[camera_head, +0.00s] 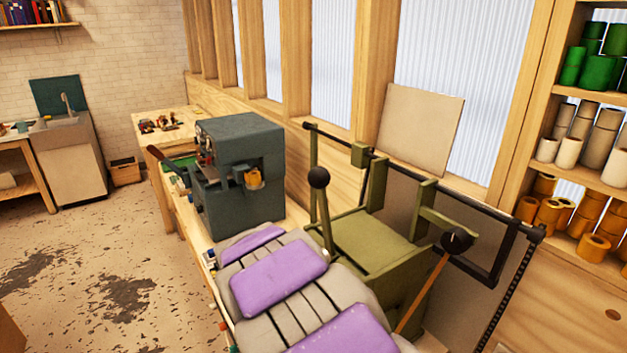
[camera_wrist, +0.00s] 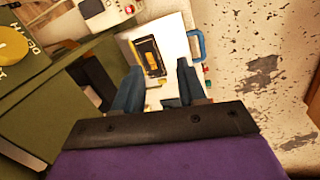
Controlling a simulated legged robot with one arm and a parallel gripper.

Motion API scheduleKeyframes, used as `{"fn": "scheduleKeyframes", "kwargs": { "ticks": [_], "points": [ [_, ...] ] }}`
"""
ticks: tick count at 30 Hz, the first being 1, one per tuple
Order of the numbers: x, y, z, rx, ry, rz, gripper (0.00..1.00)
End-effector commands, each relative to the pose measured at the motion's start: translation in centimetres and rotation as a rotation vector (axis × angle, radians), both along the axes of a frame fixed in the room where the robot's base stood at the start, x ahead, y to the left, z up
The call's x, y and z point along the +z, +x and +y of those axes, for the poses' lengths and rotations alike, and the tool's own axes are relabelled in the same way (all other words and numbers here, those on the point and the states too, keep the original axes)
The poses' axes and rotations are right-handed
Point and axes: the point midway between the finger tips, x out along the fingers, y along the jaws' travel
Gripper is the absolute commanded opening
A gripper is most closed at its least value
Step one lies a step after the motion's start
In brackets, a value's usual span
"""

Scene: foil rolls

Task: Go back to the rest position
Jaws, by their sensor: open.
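My gripper (camera_wrist: 158,70) shows in the wrist view, its two blue-grey fingers spread apart with nothing held between them. Beyond the fingers is a white surface (camera_wrist: 172,45) with a dark rectangular piece with yellow parts (camera_wrist: 150,57) on it. I cannot tell how far below the fingers these lie. In the head view I cannot make out the gripper. Foil rolls stand on the shelves at the right: green (camera_head: 573,66), pale (camera_head: 568,150) and orange-gold (camera_head: 594,246).
A dark grey-green machine (camera_head: 238,150) stands on the bench in the head view. An olive-green frame machine (camera_head: 372,240) with ball-topped levers stands to its right. A blue handle (camera_wrist: 196,45) shows in the wrist view. The worn floor (camera_head: 90,270) at the left is mostly clear.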

Motion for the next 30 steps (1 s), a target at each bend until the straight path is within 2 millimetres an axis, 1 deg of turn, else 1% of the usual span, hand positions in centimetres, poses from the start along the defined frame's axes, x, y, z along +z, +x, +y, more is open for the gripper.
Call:
{"fn": "scheduleKeyframes", "kwargs": {
  "ticks": [1,3,5,6,8,9,11,12,14,15,17,18,24,27,30],
  "points": [
    [1.2,-0.7,-2.3,-0.04,0.003,0.004,0.41],
    [2.4,-1.9,-5.0,-0.086,0.006,0.014,0.41],
    [3.3,-3.1,-7.0,-0.124,0.01,0.025,0.41],
    [3.9,-4.1,-8.3,-0.147,0.014,0.033,0.41],
    [4.6,-5.5,-10.1,-0.182,0.019,0.044,0.41],
    [5.2,-6.4,-11.2,-0.203,0.024,0.048,0.41],
    [5.7,-8.1,-12.8,-0.235,0.03,0.061,0.41],
    [6.1,-9.2,-13.8,-0.255,0.038,0.067,0.41],
    [6.5,-10.9,-15.2,-0.284,0.048,0.077,0.41],
    [6.8,-12.2,-16.0,-0.302,0.055,0.085,0.41],
    [7.1,-14.1,-17.2,-0.328,0.064,0.096,0.41],
    [7.3,-15.4,-17.8,-0.344,0.072,0.102,0.41],
    [7.4,-21.9,-20.1,-0.41,0.108,0.14,0.41],
    [7.2,-24.3,-20.6,-0.431,0.122,0.151,0.41],
    [7.0,-26.2,-20.9,-0.443,0.131,0.162,0.41]
  ]
}}
